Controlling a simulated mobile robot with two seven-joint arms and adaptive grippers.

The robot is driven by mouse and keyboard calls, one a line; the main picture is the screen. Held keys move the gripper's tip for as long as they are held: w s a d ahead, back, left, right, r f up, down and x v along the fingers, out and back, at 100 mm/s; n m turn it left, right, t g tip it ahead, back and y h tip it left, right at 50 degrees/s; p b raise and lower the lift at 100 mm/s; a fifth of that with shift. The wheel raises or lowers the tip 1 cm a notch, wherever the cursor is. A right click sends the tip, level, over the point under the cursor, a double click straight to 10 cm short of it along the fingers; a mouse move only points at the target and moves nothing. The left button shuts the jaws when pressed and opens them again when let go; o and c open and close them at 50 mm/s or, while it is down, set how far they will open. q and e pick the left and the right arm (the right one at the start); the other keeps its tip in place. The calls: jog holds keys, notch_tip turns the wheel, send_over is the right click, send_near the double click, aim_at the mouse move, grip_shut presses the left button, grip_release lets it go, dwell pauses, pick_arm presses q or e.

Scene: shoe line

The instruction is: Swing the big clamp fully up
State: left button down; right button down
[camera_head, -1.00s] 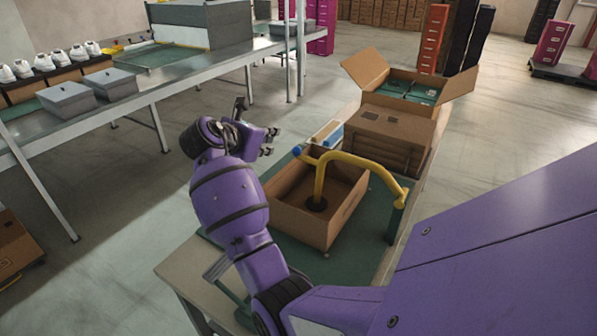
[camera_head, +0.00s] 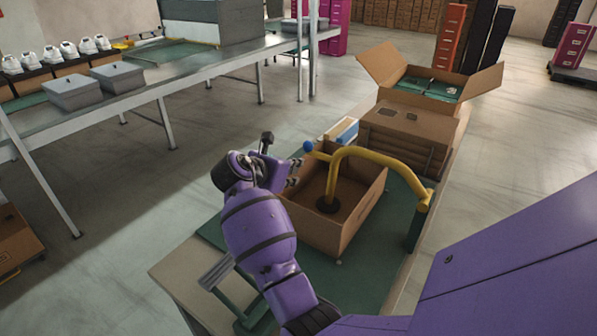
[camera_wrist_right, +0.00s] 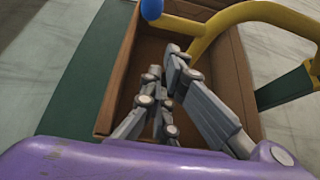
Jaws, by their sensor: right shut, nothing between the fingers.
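The big clamp (camera_head: 372,160) is a thick yellow bent bar on a green post (camera_head: 416,230) at the box's right side. It reaches over an open cardboard box (camera_head: 350,238), and its down-leg ends in a black round pad (camera_head: 327,205) inside the box. A blue ball (camera_head: 308,146) tips its handle at the left end. The bar and ball (camera_wrist_right: 151,8) also show in the right wrist view. My right gripper (camera_head: 294,174) is shut and empty at the box's left wall, below the ball and apart from it. Its fingers (camera_wrist_right: 166,62) appear over the box interior. My left gripper is out of view.
The box stands on a green-topped bench (camera_head: 392,272). A closed carton (camera_head: 395,140) and an open carton (camera_head: 395,58) with green contents stand behind it. A conveyor (camera_head: 190,75) with grey boxes and white shoes runs at left. Floor lies clear between them.

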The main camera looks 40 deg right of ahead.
jog(key=b+x, duration=0.1)
jog(key=x, duration=0.7)
jog(key=shift+d+f, duration=0.15)
jog(key=shift+d, duration=0.15)
